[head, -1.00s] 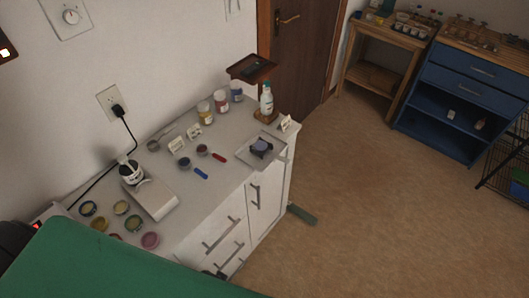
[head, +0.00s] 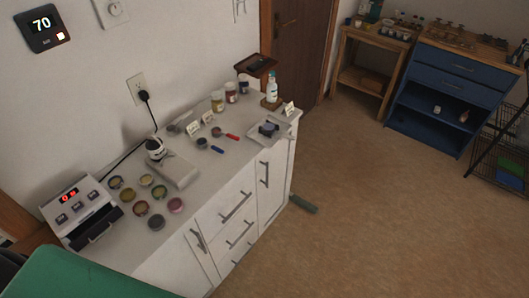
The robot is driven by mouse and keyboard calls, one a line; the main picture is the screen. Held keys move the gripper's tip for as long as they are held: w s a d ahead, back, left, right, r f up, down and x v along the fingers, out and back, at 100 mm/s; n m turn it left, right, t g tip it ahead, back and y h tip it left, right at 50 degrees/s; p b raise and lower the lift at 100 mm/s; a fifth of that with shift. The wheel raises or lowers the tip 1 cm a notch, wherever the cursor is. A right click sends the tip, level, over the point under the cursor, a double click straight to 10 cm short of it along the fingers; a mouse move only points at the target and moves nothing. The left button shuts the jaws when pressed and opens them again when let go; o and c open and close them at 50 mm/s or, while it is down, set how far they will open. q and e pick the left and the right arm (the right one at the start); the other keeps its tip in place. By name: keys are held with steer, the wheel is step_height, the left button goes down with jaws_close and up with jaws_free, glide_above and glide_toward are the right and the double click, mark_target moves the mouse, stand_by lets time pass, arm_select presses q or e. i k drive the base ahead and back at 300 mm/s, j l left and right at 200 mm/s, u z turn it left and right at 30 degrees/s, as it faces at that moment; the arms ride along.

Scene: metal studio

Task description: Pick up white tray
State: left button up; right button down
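A shallow white tray (head: 258,136) lies on the right end of the white counter (head: 150,245) in the head view. A small dark purple item (head: 268,128) sits on it, and its exact form is too small to tell. The tray is near the counter's front edge. Neither of my grippers shows in the head view.
A bottle on a wooden stand (head: 272,88) and a small card (head: 289,108) stand close behind the tray. Scoops, small bowls, jars and a white device (head: 80,212) with a red display share the counter. The floor (head: 380,220) in front is open.

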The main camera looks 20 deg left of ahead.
mark_target(253, 134)
steer(key=k+u, duration=0.2)
steer(key=u, duration=0.15)
steer(key=k+j+u, duration=0.1)
steer(key=u, duration=0.25)
steer(key=k+j+u, duration=0.15)
steer(key=k+u, duration=0.2)
steer(key=u, duration=1.9)
steer(key=k+l+u, duration=0.2)
steer(key=l, duration=0.2)
steer(key=l+u, duration=0.2)
steer(key=l, duration=0.2)
steer(key=k+l+u, duration=0.2)
steer(key=l, duration=0.15)
steer(key=k+l+u, duration=0.1)
steer(key=l+u, duration=0.15)
steer(key=k+l, duration=0.2)
steer(key=l, duration=0.2)
steer(key=k+l, duration=0.25)
steer(key=l, duration=0.15)
steer(key=k+l, duration=0.2)
steer(key=l, duration=0.2)
steer(key=k+l, duration=0.25)
steer(key=l, duration=0.15)
steer(key=k+l, duration=0.2)
steer(key=l, duration=0.2)
